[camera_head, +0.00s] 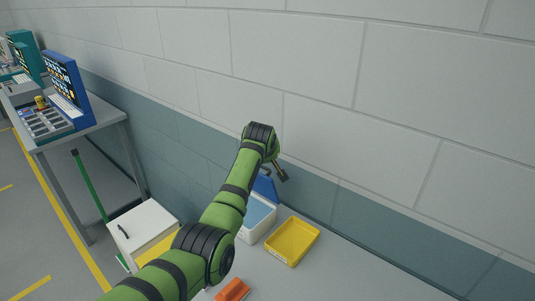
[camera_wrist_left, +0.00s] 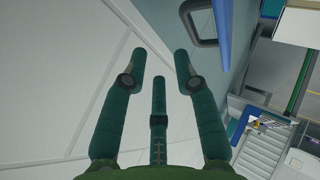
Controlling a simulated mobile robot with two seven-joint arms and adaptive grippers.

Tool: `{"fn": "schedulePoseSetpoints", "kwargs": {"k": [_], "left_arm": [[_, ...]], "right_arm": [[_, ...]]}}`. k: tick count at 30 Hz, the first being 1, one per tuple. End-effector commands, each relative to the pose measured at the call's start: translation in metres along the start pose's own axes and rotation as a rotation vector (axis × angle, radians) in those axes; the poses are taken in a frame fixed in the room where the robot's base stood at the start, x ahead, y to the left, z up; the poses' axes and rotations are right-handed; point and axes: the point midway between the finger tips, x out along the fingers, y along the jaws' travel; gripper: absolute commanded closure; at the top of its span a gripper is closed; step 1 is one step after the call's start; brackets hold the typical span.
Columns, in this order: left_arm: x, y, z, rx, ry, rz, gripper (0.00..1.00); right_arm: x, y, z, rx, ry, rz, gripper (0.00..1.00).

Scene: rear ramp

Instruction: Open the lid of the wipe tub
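The wipe tub (camera_head: 262,228) is a white box on the grey table, in the lower middle of the head view. Its blue lid (camera_head: 266,187) stands raised at the back, and light blue shows in the opening. My left arm hides the tub's left part. My left gripper (camera_head: 281,173) is above the tub beside the lid's upper edge. In the left wrist view its fingers (camera_wrist_left: 160,66) are apart with nothing between them. A blue panel, probably the lid (camera_wrist_left: 222,28), with a dark loop handle (camera_wrist_left: 196,22) shows beyond the fingertips. My right gripper is not in view.
A yellow tray (camera_head: 293,241) sits right of the tub. An orange object (camera_head: 233,291) lies at the near edge of view. A white cabinet (camera_head: 143,229) stands at left, before a bench (camera_head: 75,135) with a blue panel. The wall (camera_head: 330,190) is close behind the tub.

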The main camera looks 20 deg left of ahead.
Motion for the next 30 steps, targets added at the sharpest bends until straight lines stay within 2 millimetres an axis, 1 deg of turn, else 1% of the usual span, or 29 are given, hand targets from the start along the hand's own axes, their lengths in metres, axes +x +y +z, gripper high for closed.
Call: {"fn": "schedulePoseSetpoints", "kwargs": {"k": [8,16,20,26,30], "left_arm": [[0.0,-0.001,0.0,0.001,0.001,-0.003,0.7],[0.0,-0.002,-0.001,0.001,0.001,-0.004,0.7],[-0.004,-0.002,0.0,0.002,0.002,-0.005,0.7],[-0.025,-0.002,0.0,0.0,0.003,-0.001,0.7],[-0.049,-0.001,0.001,0.001,0.002,0.001,0.7]], "right_arm": [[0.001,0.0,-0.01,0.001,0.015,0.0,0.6],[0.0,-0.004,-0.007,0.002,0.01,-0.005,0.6],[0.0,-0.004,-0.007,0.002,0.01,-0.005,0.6],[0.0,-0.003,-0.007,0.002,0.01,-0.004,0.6],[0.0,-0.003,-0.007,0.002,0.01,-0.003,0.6]]}}
